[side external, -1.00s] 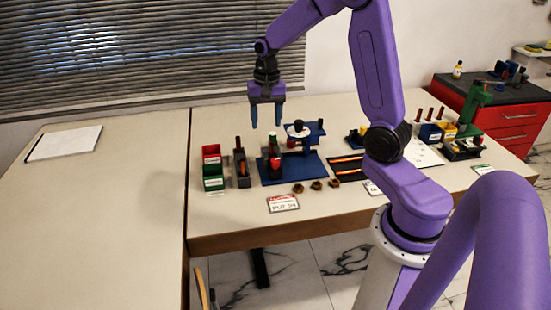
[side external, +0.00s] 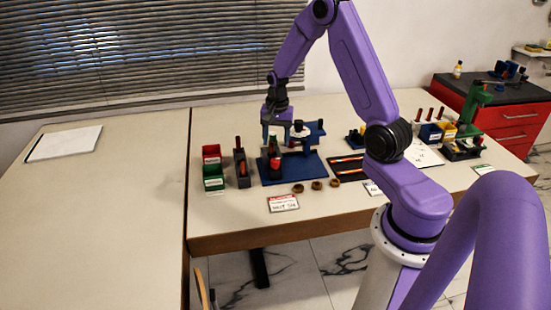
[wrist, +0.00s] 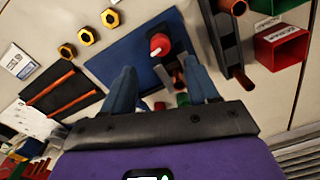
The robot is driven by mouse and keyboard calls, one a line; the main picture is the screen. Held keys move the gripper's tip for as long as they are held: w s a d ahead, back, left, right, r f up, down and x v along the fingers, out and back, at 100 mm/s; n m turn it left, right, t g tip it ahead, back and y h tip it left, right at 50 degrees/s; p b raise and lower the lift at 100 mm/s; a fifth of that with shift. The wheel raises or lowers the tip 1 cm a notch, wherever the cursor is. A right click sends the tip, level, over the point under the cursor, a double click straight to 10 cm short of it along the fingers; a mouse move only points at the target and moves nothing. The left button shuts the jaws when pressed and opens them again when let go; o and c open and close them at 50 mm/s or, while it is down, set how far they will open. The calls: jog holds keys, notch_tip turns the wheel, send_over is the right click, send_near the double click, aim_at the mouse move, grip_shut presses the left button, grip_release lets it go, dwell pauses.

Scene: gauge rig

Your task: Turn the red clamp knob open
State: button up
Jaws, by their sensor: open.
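The red clamp knob (wrist: 160,44) shows in the wrist view on a dark fixture above the blue base plate (wrist: 117,57). In the side view, the red knob (side external: 275,162) is at the front left of the blue base plate (side external: 308,174), low on the dark fixture. My gripper (side external: 277,137) is above and slightly behind the knob. In the wrist view, my gripper (wrist: 160,67) has its two blue fingers apart with nothing held between them. The knob appears just beyond the gap between the fingertips, apart from both.
A red bin (side external: 211,153), a green bin (side external: 213,183) and a dark rack (side external: 242,170) stand left of the plate. Brass nuts (side external: 317,185) lie in front. A black tray (side external: 346,176) with orange rods is to the right. The left table is mostly clear.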

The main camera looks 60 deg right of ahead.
aim_at(275, 160)
notch_tip(275, 160, down, 8)
jog(key=shift+w, duration=0.1)
dwell(0.4)
jog(key=c, duration=1)
